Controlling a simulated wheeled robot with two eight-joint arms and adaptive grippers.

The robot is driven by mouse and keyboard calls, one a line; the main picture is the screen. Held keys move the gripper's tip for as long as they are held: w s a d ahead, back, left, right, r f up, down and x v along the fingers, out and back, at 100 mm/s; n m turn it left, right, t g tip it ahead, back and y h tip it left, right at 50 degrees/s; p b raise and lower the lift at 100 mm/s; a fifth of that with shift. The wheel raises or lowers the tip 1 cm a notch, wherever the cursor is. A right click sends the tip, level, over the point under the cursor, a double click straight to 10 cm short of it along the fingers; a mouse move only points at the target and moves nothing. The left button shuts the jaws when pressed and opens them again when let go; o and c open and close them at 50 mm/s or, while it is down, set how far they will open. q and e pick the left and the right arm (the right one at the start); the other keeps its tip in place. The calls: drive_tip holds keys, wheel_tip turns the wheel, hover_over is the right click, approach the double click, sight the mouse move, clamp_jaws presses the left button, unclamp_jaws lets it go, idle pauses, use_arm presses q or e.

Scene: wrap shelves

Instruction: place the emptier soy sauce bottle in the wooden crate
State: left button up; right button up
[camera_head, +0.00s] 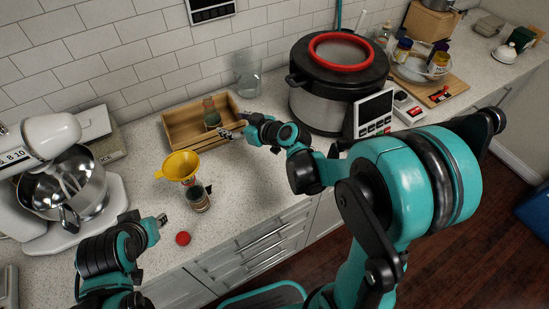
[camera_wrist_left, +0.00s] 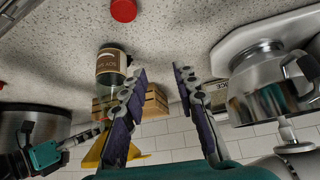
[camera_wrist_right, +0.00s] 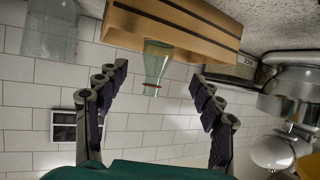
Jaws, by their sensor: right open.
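The wooden crate (camera_head: 170,122) stands on the counter against the tiled wall. A greenish glass bottle (camera_head: 211,114) stands inside it, looking clear in the right wrist view (camera_wrist_right: 158,58). My right gripper (camera_head: 222,134) is at the crate's right front edge, open; in its wrist view the bottle's neck shows between the spread fingers, with no visible contact. A labelled soy sauce bottle (camera_head: 199,198) stands in front of the crate, a yellow funnel (camera_head: 180,166) apparently on its mouth; dark contents show low in the left wrist view (camera_wrist_left: 112,62). My left gripper (camera_wrist_left: 160,75) is open and empty, left of that bottle.
A red cap (camera_head: 183,238) lies near the counter's front edge. A stand mixer (camera_head: 60,190) stands at left. A large cooker (camera_head: 325,95) and a glass jar (camera_head: 247,75) are right of the crate. Counter right of the labelled bottle is clear.

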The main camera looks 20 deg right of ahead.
drive_tip(key=s+d+m+g+h, duration=0.2)
drive_tip(key=s+d+m+h, duration=0.1)
drive_tip(key=s, duration=0.9)
drive_tip(key=s+d+m+g+h, duration=0.2)
drive_tip(key=s+d, duration=0.4)
drive_tip(key=s, duration=0.6)
drive_tip(key=shift+s+d+m+h, duration=0.3)
drive_tip(key=shift+s+m+h, duration=0.15)
drive_tip(key=shift+h, duration=0.45)
drive_tip(key=shift+f+b, duration=0.45)
drive_tip(key=shift+f, duration=0.05)
